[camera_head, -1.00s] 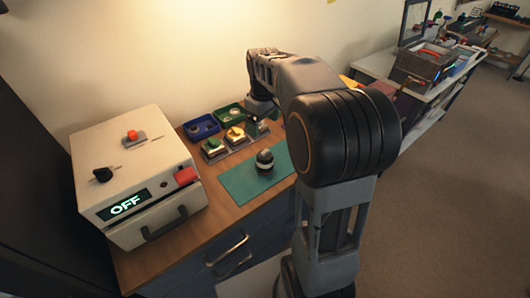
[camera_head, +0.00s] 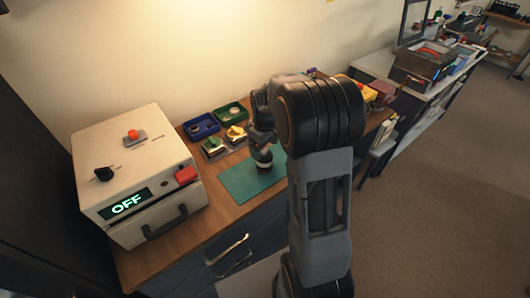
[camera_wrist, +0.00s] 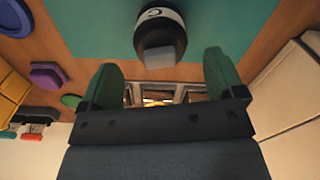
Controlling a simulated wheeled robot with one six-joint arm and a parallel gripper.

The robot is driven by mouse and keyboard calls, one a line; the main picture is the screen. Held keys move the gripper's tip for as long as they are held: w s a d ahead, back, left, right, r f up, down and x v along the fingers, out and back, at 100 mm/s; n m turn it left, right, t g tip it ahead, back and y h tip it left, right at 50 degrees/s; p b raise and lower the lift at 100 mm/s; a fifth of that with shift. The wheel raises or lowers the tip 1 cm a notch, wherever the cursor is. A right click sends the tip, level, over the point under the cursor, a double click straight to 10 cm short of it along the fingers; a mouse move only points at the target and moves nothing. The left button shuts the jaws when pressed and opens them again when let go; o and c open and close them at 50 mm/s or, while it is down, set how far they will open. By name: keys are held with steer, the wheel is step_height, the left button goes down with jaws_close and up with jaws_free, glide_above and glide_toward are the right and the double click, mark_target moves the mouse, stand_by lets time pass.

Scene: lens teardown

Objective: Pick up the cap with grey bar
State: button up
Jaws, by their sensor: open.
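The lens (camera_head: 265,163), a small dark round body with a light band, stands on the teal mat (camera_head: 240,183). In the wrist view the lens (camera_wrist: 151,14) shows a white band with a dark letter. The grey bar of the cap (camera_wrist: 160,57) is on its near end, just beyond and between my fingertips. My gripper (camera_wrist: 161,70) is open, with green fingers spread wider than the bar and nothing held. In the head view my gripper (camera_head: 262,139) is just above the lens and partly hides its top.
A white box (camera_head: 140,165) with an OFF display stands on the left of the wooden bench. A blue bin (camera_head: 201,127) and a green bin (camera_head: 231,113) are at the back. Yellow and green parts (camera_head: 235,133) sit close beside my gripper. The front of the mat is clear.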

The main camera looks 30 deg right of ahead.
steer(key=shift+f, duration=1.2)
steer(key=c, duration=1)
steer(key=shift+r, duration=0.15)
